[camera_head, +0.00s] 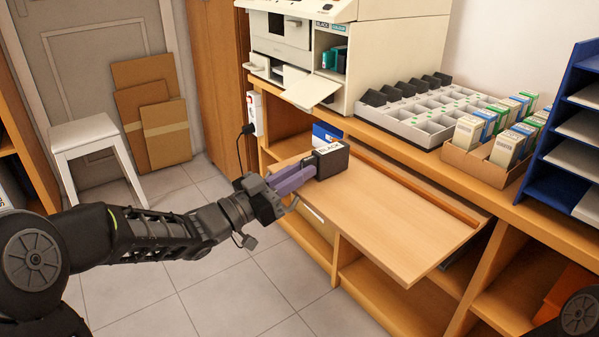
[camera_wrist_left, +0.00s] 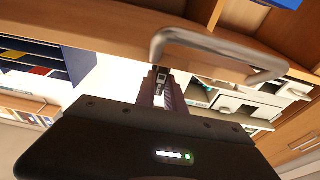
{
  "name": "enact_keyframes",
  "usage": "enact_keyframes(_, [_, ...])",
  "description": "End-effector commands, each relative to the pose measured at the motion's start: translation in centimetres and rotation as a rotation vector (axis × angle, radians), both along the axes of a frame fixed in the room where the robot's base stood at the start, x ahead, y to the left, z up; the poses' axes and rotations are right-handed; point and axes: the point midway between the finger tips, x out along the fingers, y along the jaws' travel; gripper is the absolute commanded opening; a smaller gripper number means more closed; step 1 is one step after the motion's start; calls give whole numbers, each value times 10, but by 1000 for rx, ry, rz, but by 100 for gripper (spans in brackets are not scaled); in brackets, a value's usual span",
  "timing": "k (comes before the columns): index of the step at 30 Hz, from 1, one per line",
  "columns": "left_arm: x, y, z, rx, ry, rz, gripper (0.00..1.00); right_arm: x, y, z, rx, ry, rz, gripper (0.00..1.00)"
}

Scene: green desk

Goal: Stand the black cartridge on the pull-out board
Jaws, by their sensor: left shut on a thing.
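The black cartridge (camera_head: 333,161) is a dark block with a white label reading BLACK. My left gripper (camera_head: 309,170) has its purple fingers shut on the cartridge from the left side. The cartridge is at the back left end of the pull-out board (camera_head: 400,221); I cannot tell whether its underside touches the board. The board is pale wood, pulled out from under the desk top and otherwise bare. In the left wrist view the purple fingers (camera_wrist_left: 160,92) show beyond the black gripper body, with the cartridge mostly hidden. My right gripper is out of view.
A beige printer (camera_head: 330,60) with open flaps stands on the desk. Beside it are a grey compartment tray (camera_head: 425,113) with black cartridges, a cardboard box (camera_head: 490,165) of cartons and a blue rack (camera_head: 560,140). The board's middle and right are clear. A white stool (camera_head: 85,133) stands left.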

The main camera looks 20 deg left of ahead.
Motion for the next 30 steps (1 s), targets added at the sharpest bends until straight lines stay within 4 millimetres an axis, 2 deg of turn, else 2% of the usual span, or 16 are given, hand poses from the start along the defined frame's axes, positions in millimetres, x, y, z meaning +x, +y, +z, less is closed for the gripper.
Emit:
enact_keyframes(28, [0, 0, -4, -1, -1, 0, 0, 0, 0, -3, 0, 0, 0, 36])
enact_keyframes(29, [0, 0, -4, -1, -1, 0, 15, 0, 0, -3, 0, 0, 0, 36])
enact_keyframes(30, [0, 0, -4, -1, -1, 0, 19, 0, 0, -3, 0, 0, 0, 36])
